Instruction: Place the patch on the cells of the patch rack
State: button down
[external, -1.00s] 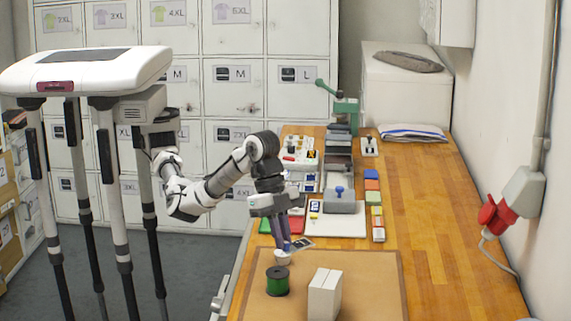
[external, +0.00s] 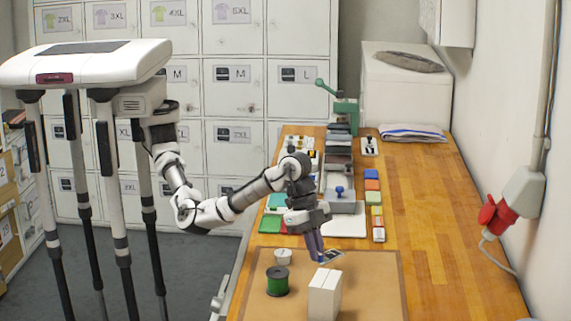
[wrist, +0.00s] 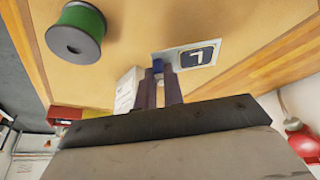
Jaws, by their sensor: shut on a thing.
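The patch is a pale card with a dark square and a light mark, (wrist: 197,55) seen beside the fingertips in the wrist view. It also shows small at the fingertips in the external view (external: 331,255). My gripper (external: 319,257) is shut on the patch at one edge and holds it over the brown work mat (external: 375,285), near the mat's far edge. In the wrist view the fingers (wrist: 158,72) partly cover the patch's left end. Coloured blocks in a narrow strip (external: 373,198) stand farther back; I cannot tell whether this is the patch rack.
A green spool (external: 277,282), a small white round piece (external: 283,256) and a white box (external: 324,295) stand on the mat. A green-handled press (external: 343,108) stands at the back. The wooden tabletop on the right (external: 455,255) is clear.

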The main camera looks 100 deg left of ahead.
jog(key=shift+f+p, duration=0.7)
jog(key=shift+f, duration=2.7)
jog(key=shift+f, duration=0.15)
jog(key=c, duration=1.5)
grip_release()
jog(key=b+v, duration=0.1)
jog(key=v, duration=1)
jog(key=shift+r+b, duration=0.25)
jog(key=shift+b, duration=0.05)
jog(key=shift+o, duration=0.5)
jog(key=shift+s+a+r, duration=0.1)
jog(key=shift+a+r, duration=0.05)
jog(key=shift+r, duration=0.2)
